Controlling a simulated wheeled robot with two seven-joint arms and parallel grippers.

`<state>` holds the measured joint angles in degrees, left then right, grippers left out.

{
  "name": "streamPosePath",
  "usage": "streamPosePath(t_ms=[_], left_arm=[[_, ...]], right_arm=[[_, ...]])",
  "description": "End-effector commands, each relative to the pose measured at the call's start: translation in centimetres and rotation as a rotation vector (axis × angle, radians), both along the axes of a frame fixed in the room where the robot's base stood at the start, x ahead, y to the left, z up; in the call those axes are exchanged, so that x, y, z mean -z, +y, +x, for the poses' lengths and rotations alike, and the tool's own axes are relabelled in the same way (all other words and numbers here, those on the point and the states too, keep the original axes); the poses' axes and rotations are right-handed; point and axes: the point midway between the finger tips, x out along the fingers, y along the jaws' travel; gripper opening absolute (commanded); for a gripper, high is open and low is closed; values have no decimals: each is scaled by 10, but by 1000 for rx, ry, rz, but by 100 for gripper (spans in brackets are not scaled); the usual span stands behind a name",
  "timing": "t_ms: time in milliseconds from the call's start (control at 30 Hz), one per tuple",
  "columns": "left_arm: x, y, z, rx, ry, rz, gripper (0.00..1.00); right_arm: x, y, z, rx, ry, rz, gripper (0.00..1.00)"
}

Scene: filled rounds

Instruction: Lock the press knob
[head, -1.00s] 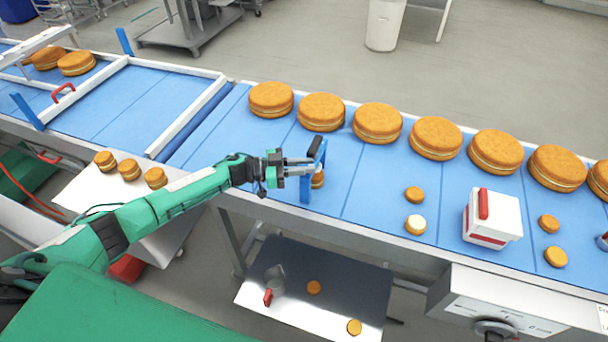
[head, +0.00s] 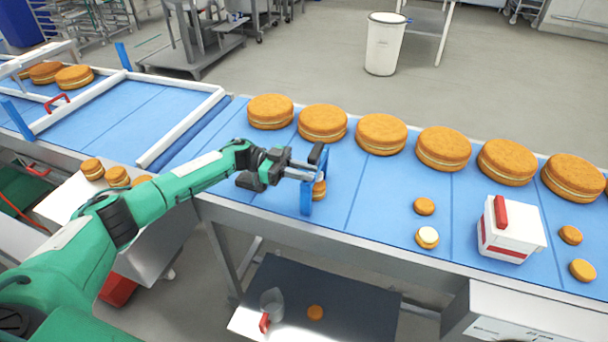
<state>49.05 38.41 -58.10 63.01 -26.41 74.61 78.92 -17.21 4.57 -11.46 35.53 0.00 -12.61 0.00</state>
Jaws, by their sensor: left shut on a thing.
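My left gripper (head: 300,171) reaches over the near half of the blue conveyor belt. It is shut at an upright blue plate with a black handle (head: 306,197), which stands on the belt. A small filled round (head: 320,190) is partly hidden behind that plate. I cannot make out which part lies between the fingers. A pale control panel (head: 535,312) is at the bottom right, under the belt's near edge. Only a dark sliver of its knob shows at the bottom picture edge, so its setting cannot be read. My right gripper is not in view.
Large filled rounds (head: 381,134) line the belt's far side. A white box with a red handle (head: 510,232) stands on the belt, with small rounds (head: 424,206) around it. A lower shelf (head: 345,290) holds a clear jug and a round. A white bin (head: 384,45) stands behind.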

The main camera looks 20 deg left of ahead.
Motion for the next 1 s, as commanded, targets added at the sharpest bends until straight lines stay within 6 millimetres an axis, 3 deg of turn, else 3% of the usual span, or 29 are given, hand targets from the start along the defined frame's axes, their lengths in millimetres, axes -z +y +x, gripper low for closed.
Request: streamPosePath(t_ms=[300,333,400,433,1000], left_arm=[[-1,-1,0,3,-1,-2,0],[-1,-1,0,3,-1,-2,25],[-1,-1,0,2,-1,-1,38],[-1,-1,0,2,-1,-1,40],[-1,0,0,-1,-1,-1,40]], right_arm=[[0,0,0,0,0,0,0],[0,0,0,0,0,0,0],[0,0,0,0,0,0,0],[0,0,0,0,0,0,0],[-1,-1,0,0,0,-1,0]])
